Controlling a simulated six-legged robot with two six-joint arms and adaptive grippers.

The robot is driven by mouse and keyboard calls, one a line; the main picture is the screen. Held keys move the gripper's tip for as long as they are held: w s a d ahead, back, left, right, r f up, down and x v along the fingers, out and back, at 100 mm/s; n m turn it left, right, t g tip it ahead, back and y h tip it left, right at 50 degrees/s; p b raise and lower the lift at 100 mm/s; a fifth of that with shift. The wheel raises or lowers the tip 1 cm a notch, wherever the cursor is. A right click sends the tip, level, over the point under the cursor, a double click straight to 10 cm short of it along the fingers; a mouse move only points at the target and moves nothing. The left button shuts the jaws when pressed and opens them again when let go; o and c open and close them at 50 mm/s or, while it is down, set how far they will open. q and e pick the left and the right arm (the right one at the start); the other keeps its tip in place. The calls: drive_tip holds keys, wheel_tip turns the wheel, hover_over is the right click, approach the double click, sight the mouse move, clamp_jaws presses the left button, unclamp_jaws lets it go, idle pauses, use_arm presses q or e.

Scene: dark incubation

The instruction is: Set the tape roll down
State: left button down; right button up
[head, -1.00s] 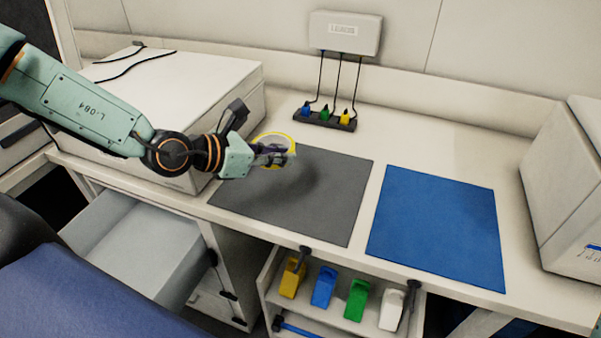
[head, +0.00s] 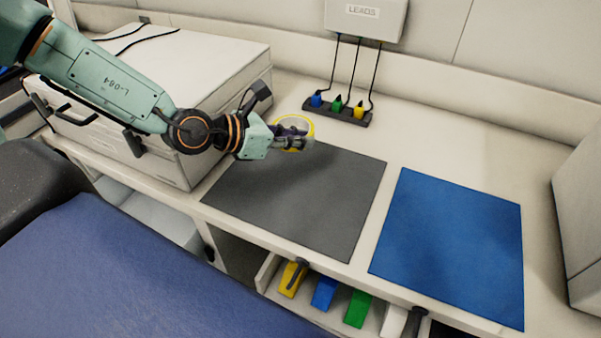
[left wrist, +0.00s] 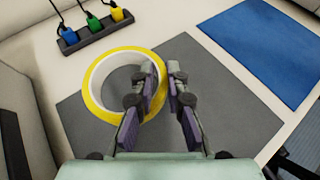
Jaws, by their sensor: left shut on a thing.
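The tape roll (head: 297,120) is a yellow ring with a pale inner band. My left gripper (head: 300,140) is shut on its near side, at the back left corner of the grey mat (head: 300,200). In the left wrist view the roll (left wrist: 92,88) has one finger of the gripper (left wrist: 162,85) inside the ring and the other outside its right wall. The roll overlaps the grey mat's back edge in that view. I cannot tell whether it touches the surface. My right gripper is not in view.
A black holder (head: 337,110) with blue, green and yellow plugs stands behind, wired to the LEADS box (head: 364,16). A clear blue mat (head: 450,240) lies to the right. A large white case (head: 190,85) stands left. An open drawer (head: 268,270) holds coloured blocks below.

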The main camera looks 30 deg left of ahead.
use_arm(q)
drive_tip(key=b, duration=0.2)
hover_over(299, 178)
drive_tip(key=f, duration=0.4)
drive_tip(key=shift+s, duration=0.35)
drive_tip(key=shift+w+f, duration=0.2)
drive_tip(key=shift+f, duration=0.1)
wheel_tip(299, 178, down, 3)
drive_tip(key=shift+a+f+b, duration=0.1)
drive_tip(key=shift+b, duration=0.6)
drive_tip(key=shift+s+f, duration=0.1)
drive_tip(key=shift+f, duration=0.15)
drive_tip(key=shift+r, duration=0.15)
drive_tip(key=shift+w, duration=0.2)
drive_tip(key=c, duration=1.8)
unclamp_jaws()
drive_tip(key=shift+f, duration=0.2)
drive_tip(key=o, duration=0.5)
drive_tip(key=shift+s+r, duration=0.1)
drive_tip(key=shift+s, duration=0.05)
